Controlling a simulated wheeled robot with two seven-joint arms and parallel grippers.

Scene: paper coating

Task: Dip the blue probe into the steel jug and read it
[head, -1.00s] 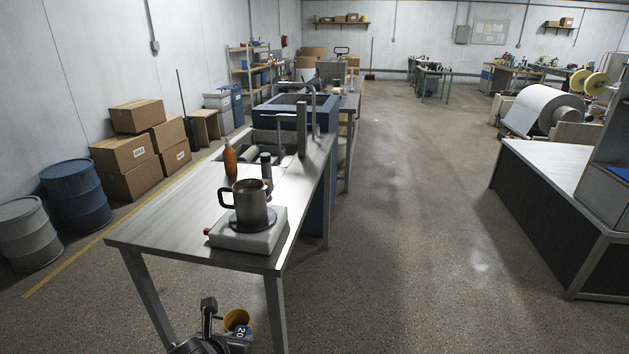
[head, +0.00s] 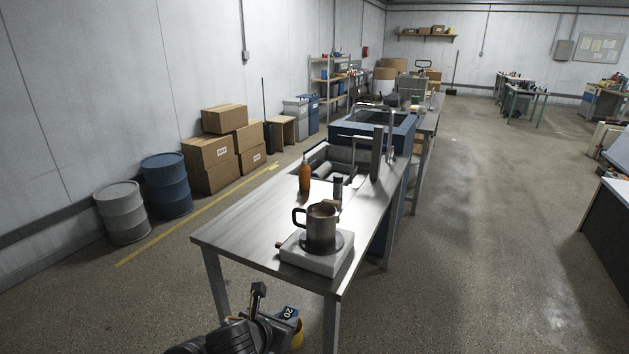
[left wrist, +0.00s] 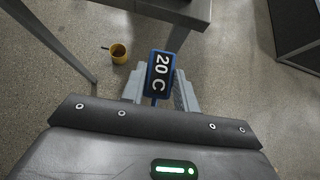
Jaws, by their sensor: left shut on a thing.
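The steel jug (head: 322,229), dark-rimmed with a handle on its left, stands upright on a white hot plate (head: 316,256) at the near end of the steel table. It holds something brown. My left gripper (head: 272,318) is low in front of the table, apart from the jug. It is shut on the blue probe (head: 290,313). The probe's tip is hidden. My right gripper is not in view.
An orange bottle (head: 305,177) and a dark cylinder (head: 338,187) stand behind the jug. A yellow bucket (left wrist: 118,54) sits on the floor near the table's legs. Drums (head: 166,185) and boxes stand at left.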

